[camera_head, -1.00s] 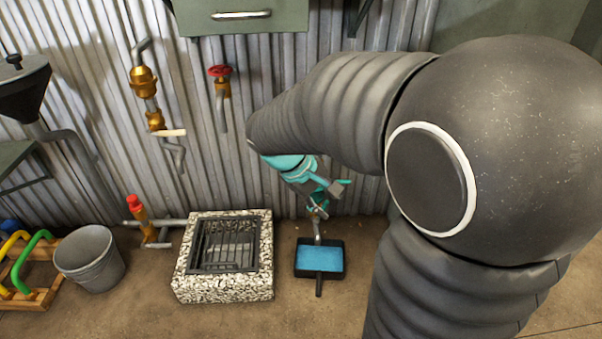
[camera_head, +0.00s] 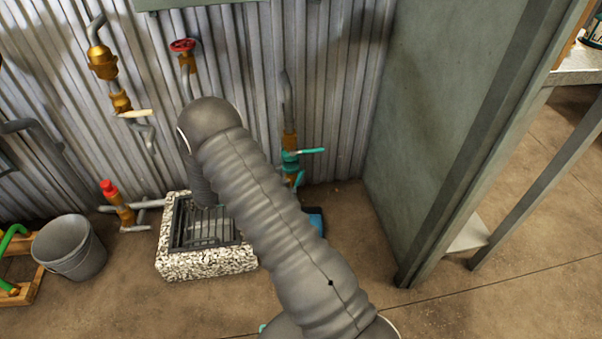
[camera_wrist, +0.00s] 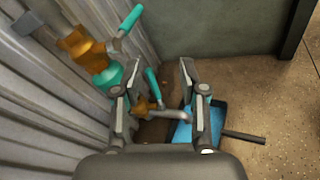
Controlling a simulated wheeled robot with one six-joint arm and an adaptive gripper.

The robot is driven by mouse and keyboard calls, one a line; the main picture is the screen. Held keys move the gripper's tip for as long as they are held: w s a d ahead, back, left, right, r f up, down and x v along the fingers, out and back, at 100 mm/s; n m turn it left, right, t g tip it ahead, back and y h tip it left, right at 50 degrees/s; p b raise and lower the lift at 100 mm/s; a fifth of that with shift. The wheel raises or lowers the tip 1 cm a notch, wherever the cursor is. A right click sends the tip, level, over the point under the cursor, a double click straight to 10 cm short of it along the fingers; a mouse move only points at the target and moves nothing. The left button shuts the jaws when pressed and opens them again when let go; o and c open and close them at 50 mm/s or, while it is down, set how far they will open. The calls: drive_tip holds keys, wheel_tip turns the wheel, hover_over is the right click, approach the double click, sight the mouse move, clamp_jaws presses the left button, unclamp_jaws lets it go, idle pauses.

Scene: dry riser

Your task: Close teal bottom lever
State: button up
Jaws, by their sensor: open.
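The teal bottom lever (camera_head: 299,181) is on the lower part of a vertical pipe on the corrugated wall, slanting up from its valve. A longer upper teal lever (camera_head: 311,151) sticks out rightward above it. In the wrist view, the bottom lever (camera_wrist: 152,84) shows between the two fingers of my gripper (camera_wrist: 160,68), nearer the left one; I cannot tell its depth or whether they touch. The upper lever (camera_wrist: 127,25) with its brass fitting lies farther up-left. My gripper is open and empty. In the head view my arm hides it.
A blue tray (camera_wrist: 180,133) lies on the floor below the pipe spout. A stone-framed drain (camera_head: 205,262) and a grey bucket (camera_head: 70,248) stand to the left. A green-grey wall panel (camera_head: 430,130) closes off the right. Floor in front of it is clear.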

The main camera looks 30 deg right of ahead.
sight(300, 174)
wheel_tip(300, 174, down, 10)
drive_tip(key=w+a+r+n+t+h, duration=0.1)
drive_tip(key=w+a+n+t, duration=0.1)
drive_tip(key=n+t, duration=0.2)
drive_tip(key=p+x, duration=0.1)
drive_tip(key=x, duration=1.3)
drive_tip(key=shift+f, duration=0.1)
drive_tip(key=shift+a, duration=0.1)
clamp_jaws()
